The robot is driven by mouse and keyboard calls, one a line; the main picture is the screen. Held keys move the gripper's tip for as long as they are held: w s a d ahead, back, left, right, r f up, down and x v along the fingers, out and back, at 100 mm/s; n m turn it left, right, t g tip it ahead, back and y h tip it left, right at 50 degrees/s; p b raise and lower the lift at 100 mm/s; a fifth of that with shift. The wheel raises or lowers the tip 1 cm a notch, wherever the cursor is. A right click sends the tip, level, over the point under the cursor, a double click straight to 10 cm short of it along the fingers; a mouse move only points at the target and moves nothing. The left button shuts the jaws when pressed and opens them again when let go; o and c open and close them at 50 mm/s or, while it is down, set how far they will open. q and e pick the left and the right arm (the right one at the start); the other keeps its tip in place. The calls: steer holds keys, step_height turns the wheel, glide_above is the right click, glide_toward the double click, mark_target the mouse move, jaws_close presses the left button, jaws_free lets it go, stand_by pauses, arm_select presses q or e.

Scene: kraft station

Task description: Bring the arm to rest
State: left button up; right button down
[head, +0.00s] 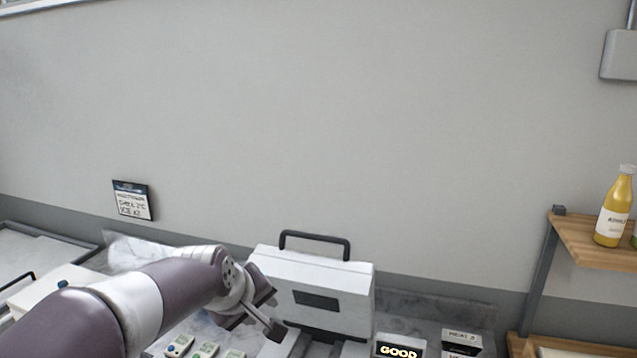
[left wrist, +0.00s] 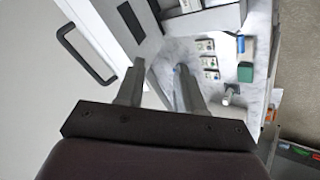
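My left arm reaches in from the lower left in the head view. My left gripper (head: 272,312) is over the counter, just left of and in front of a white box-shaped machine with a dark handle (head: 315,285). In the left wrist view the two fingers of the gripper (left wrist: 160,85) stand apart with an empty gap between them. The machine's white side and handle (left wrist: 85,45) show at the upper left there. My right gripper is in neither view.
A lit "GOOD" sign (head: 398,351) stands right of the machine. A yellow bottle (head: 613,215) stands on a wooden shelf (head: 580,236). A green block (left wrist: 245,72) shows in the wrist view.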

arm_select(q)
steer(key=s+a+f+m+g+y+b, duration=0.1)
steer(key=s+a+f+m+g+b, duration=0.2)
steer(key=s+f, duration=0.7)
steer(key=s+a+f+m+g+y+b, duration=0.1)
steer(key=s+a+f+m+g+b, duration=0.2)
steer(key=s+f, duration=0.8)
step_height(320, 180, down, 6)
steer(key=shift+s+a+r+m+b, duration=0.2)
steer(key=shift+a+m+b, duration=0.3)
steer(key=shift+a+m, duration=0.45)
